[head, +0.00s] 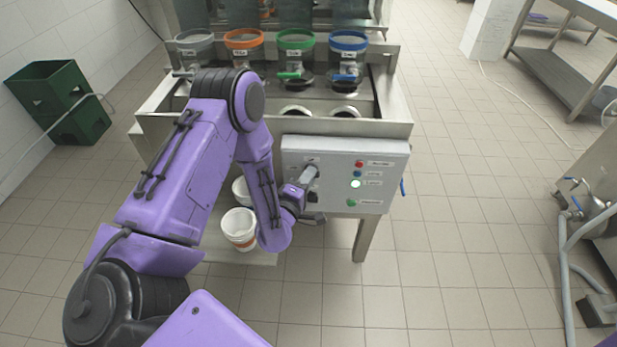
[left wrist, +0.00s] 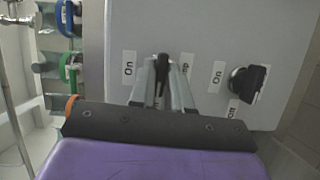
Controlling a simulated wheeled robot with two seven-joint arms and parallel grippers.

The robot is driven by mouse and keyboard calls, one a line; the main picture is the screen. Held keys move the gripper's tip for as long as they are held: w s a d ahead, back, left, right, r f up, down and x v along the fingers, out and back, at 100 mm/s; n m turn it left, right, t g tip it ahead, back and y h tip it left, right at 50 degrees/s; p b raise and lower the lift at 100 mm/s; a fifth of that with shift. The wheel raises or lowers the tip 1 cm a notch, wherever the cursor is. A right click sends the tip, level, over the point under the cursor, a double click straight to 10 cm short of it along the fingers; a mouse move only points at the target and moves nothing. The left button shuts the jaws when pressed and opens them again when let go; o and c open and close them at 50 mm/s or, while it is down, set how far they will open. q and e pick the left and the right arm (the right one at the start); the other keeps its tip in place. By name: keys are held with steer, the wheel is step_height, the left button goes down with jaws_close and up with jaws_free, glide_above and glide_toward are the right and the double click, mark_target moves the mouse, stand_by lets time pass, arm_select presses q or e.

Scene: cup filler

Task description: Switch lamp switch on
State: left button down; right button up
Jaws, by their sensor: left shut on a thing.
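The grey control box (head: 330,150) is on the front of the steel machine. My left gripper (head: 310,173) is at its left part, and its fingers (left wrist: 162,92) are shut on a black switch knob (left wrist: 162,66) in the left wrist view. An "On" label (left wrist: 129,68) is left of that knob; a label right of it, partly hidden by a finger, ends in what looks like "mp". A second black knob (left wrist: 247,82), with "On" and "Off" labels, stands apart to the right; it also shows below my gripper in the head view (head: 312,197). My right gripper is not in view.
Red (head: 359,164), blue (head: 356,173) and pale glowing (head: 355,184) indicators and a green button (head: 351,203) are right of the knobs. White cups (head: 239,228) stand on the low shelf below my arm.

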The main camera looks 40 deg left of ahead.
arm_select(q)
steer(key=shift+w+d+r+m+g+y+p, duration=0.1)
steer(key=shift+m+g+y+p, duration=0.8)
steer(key=shift+m, duration=1.25)
steer(key=shift+s+d+r+m+g+y+p, duration=0.15)
steer(key=shift+m+g+y+p, duration=0.35)
steer(key=shift+m+g+p, duration=1.1)
steer(key=shift+w+d+f+m+g+y+p, duration=0.15)
steer(key=shift+m+g+y+p, duration=0.4)
steer(key=shift+m, duration=2.1)
steer(key=shift+r+y, duration=0.1)
steer(key=shift+y, duration=0.15)
steer(key=c, duration=1.2)
jaws_free()
steer(key=shift+o, duration=0.2)
steer(key=shift+r, duration=0.1)
